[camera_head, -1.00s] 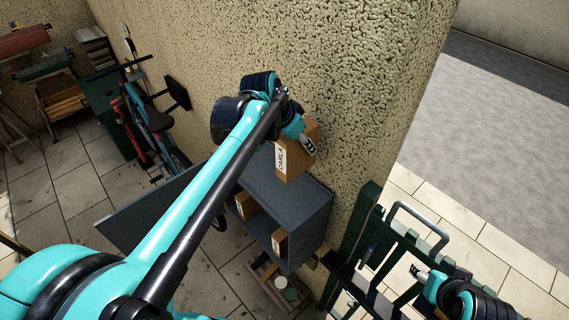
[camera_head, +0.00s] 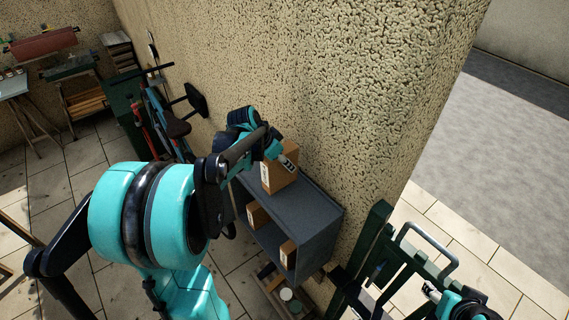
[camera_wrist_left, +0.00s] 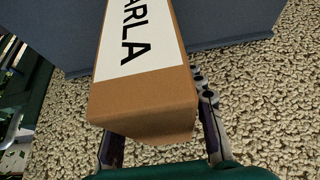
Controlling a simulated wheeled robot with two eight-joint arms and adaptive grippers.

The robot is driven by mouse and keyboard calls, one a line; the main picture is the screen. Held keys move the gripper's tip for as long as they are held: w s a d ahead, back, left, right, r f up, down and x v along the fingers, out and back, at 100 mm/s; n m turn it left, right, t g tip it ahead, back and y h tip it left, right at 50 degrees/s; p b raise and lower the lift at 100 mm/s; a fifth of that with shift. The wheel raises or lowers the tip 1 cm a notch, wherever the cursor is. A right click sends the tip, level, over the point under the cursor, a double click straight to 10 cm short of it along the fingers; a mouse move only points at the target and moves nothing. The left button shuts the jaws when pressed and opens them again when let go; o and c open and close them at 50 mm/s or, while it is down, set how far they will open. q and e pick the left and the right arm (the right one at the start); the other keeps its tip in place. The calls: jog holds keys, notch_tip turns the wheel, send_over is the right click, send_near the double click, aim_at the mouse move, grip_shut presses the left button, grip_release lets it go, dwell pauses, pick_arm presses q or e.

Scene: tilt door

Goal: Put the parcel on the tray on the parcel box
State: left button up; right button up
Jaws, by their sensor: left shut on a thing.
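The brown parcel with a white "CARLA" label (camera_head: 279,178) is held upright over the left part of the parcel box's top. Whether it touches the top cannot be told. My left gripper (camera_head: 288,162) is shut on it. In the left wrist view the parcel (camera_wrist_left: 145,95) sits between the two fingers, label facing up in the picture. The blue-grey parcel box (camera_head: 318,208) stands against the rough wall; its front is open. No separate tray can be made out on its top. My right gripper (camera_head: 431,291) is at the lower right, its fingers too small to judge.
Two other brown parcels, one left (camera_head: 257,215) and one right (camera_head: 288,254), are inside the box. A wooden crate (camera_head: 283,295) with jars is below. A green gate (camera_head: 400,260) stands at right. The rough wall (camera_head: 330,110) is close behind the box.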

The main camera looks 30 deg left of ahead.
pick_arm(q)
jog(key=shift+w+f, duration=0.25)
jog(key=shift+f, duration=0.6)
jog(key=shift+s, duration=0.15)
jog(key=shift+f, duration=0.1)
jog(key=o, duration=1.4)
